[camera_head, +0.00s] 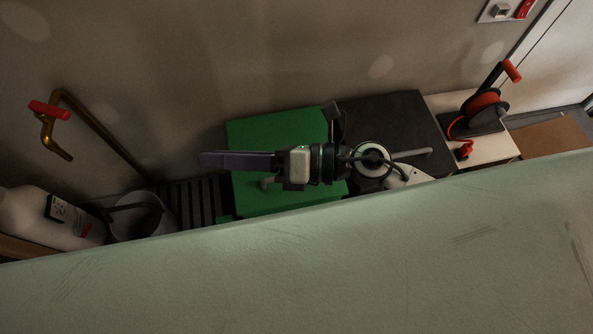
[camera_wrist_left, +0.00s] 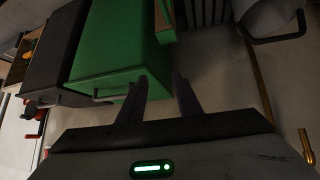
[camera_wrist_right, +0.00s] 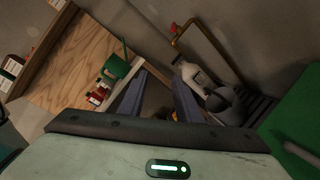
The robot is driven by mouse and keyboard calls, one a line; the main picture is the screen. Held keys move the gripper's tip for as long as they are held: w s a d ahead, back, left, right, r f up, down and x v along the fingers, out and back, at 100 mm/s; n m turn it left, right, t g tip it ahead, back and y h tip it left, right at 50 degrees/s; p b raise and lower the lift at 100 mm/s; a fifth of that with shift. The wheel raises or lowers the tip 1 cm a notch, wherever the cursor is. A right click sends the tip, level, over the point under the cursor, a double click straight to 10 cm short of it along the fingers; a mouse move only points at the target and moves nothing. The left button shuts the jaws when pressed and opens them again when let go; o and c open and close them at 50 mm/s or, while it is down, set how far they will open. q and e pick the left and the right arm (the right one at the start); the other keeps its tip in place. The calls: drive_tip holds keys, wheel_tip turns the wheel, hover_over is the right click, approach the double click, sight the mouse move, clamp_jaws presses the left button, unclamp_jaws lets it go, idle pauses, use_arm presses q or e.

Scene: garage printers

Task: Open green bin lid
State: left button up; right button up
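The green bin (camera_head: 300,195) stands against the wall with its lid down, as far as I can see. Its grey handle (camera_head: 267,182) is on the near side and is partly covered. My right gripper (camera_head: 208,159) is above the bin and points left. In the right wrist view its fingers (camera_wrist_right: 158,88) are apart and empty, with the green bin (camera_wrist_right: 298,110) at the right edge. My left gripper (camera_wrist_left: 158,85) is open and empty. In the left wrist view the green bin (camera_wrist_left: 112,45) and its handle (camera_wrist_left: 115,97) are ahead, the handle close to the left finger. The left gripper is not in the head view.
A black bin (camera_head: 408,115) adjoins the green one on the right. A hose reel (camera_head: 484,106) stands beyond it. A grey bucket (camera_head: 140,218), a white bottle (camera_head: 48,215) and a brass pipe (camera_head: 100,130) are on the left. A pale surface covers the lower head view.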

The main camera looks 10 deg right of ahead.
drive_tip(key=w+d+f+n+g+h, duration=0.1)
drive_tip(key=w+d+f+n+h, duration=0.1)
drive_tip(key=d+f+n+h, duration=0.55)
drive_tip(key=w+d+f+n+g+h, duration=0.25)
drive_tip(key=d+f+n+h, duration=0.25)
drive_tip(key=d+f+n, duration=0.4)
drive_tip(key=shift+m+t+y, duration=0.35)
drive_tip(key=shift+m, duration=0.5)
drive_tip(key=b+x, duration=0.1)
drive_tip(key=x, duration=0.3)
drive_tip(key=b+x, duration=0.1)
drive_tip(key=x, duration=0.3)
drive_tip(key=shift+w+f, duration=0.25)
clamp_jaws()
